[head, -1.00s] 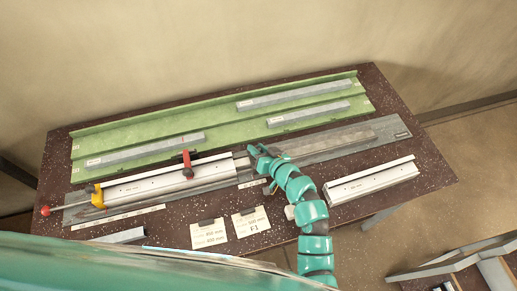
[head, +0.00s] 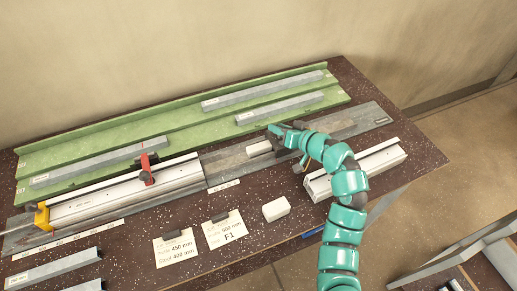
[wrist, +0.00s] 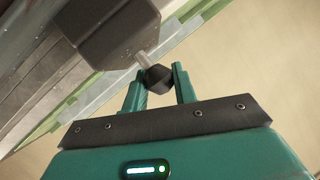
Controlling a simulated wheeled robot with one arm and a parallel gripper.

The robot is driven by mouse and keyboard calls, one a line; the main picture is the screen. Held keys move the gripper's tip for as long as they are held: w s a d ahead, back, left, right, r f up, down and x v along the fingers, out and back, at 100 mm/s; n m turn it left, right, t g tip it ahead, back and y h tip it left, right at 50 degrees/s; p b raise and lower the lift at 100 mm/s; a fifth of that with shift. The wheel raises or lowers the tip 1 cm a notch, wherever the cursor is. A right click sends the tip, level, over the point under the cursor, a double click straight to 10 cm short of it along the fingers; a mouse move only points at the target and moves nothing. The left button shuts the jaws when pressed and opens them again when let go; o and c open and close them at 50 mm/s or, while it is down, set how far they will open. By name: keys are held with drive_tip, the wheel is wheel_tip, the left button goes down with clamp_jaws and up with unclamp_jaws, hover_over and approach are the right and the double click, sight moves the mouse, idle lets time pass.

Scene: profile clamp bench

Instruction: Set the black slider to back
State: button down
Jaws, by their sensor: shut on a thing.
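The black slider (wrist: 105,30) shows in the wrist view as a dark block with a short metal pin ending in a black knob (wrist: 155,79). My gripper (wrist: 160,88) is shut on this knob, one teal finger on each side. In the head view my gripper (head: 284,132) is over the grey rail plate (head: 355,121), right of the long white profile (head: 125,192). There the slider is largely hidden by my gripper. A small light grey block (head: 260,147) sits just left of my fingers.
A red lever clamp (head: 147,168) and a yellow stop (head: 42,217) are on the left. A green rack (head: 185,118) with several grey bars lies behind. A white profile (head: 372,163) lies right of my arm. A white block (head: 276,209) and two cards (head: 174,246) lie in front.

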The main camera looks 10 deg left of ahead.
drive_tip(key=w+d+b, duration=0.2)
drive_tip(key=d, duration=0.2)
drive_tip(key=w+d+b, duration=0.3)
drive_tip(key=d, duration=0.1)
drive_tip(key=w+d+b, duration=0.3)
drive_tip(key=d, duration=0.1)
drive_tip(key=shift+w+d+f, duration=0.2)
drive_tip(key=shift+w+d, duration=0.05)
drive_tip(key=shift+d, duration=0.1)
drive_tip(key=shift+w+d+r+b, duration=0.2)
drive_tip(key=shift+w+d+b, duration=0.35)
drive_tip(key=shift+d, duration=0.2)
drive_tip(key=c, duration=1.1)
unclamp_jaws()
drive_tip(key=shift+c, duration=0.2)
